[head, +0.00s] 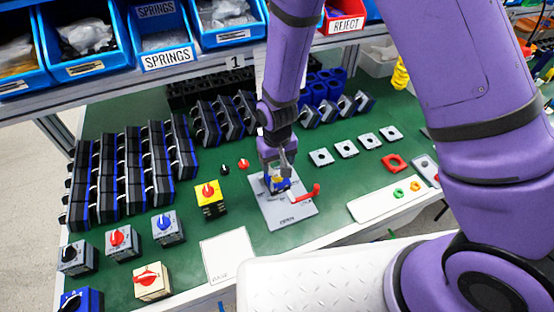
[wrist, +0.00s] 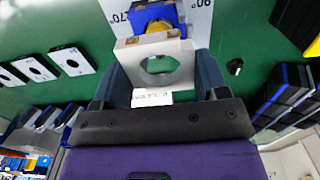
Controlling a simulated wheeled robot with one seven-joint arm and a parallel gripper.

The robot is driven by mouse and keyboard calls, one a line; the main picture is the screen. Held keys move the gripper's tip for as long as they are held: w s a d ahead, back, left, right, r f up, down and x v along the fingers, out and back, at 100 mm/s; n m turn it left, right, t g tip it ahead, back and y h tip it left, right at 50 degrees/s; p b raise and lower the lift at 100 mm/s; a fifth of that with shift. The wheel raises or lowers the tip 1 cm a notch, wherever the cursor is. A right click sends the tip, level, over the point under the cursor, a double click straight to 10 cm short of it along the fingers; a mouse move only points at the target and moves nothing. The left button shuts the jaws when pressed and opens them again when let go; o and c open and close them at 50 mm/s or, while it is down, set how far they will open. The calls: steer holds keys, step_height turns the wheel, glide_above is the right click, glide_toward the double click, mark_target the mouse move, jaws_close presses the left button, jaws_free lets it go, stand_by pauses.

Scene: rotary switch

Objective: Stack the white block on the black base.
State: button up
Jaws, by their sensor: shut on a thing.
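My gripper (head: 281,168) is above the pale grey plate (head: 289,212), pointing down. In the wrist view my gripper (wrist: 162,72) is shut on a white block (wrist: 185,62) with a round hole through it. Just beyond the white block is the black base (wrist: 140,13), with blue on it and a yellow part (wrist: 156,27) in the middle. In the head view the yellow and blue parts show just under the fingertips, on the plate. The white block is mostly hidden there. I cannot tell whether block and base touch.
A red lever (head: 306,195) sticks out at the plate's right. A yellow switch (head: 210,198) stands to the left. Rows of black modules (head: 130,170) fill the left.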

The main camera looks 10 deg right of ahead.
steer(key=shift+f, duration=1.55)
steer(key=o, duration=1)
steer(key=shift+r, duration=0.1)
step_height(320, 180, up, 11)
steer(key=s+d+r+m+t+y, duration=0.1)
steer(key=d+r, duration=0.5)
steer(key=r, duration=0.5)
steer(key=s+d+r+t, duration=0.1)
steer(key=d+r, duration=0.6)
steer(key=r, duration=0.3)
steer(key=s+d+r+m+t, duration=0.1)
steer(key=s+d+r, duration=0.4)
steer(key=s, duration=0.3)
steer(key=s+d+r+m+t+h, duration=0.1)
steer(key=s+d+r+t, duration=0.1)
steer(key=s+d+r, duration=0.4)
steer(key=s+r, duration=0.1)
steer(key=s, duration=0.1)
steer(key=shift+s+d, duration=0.3)
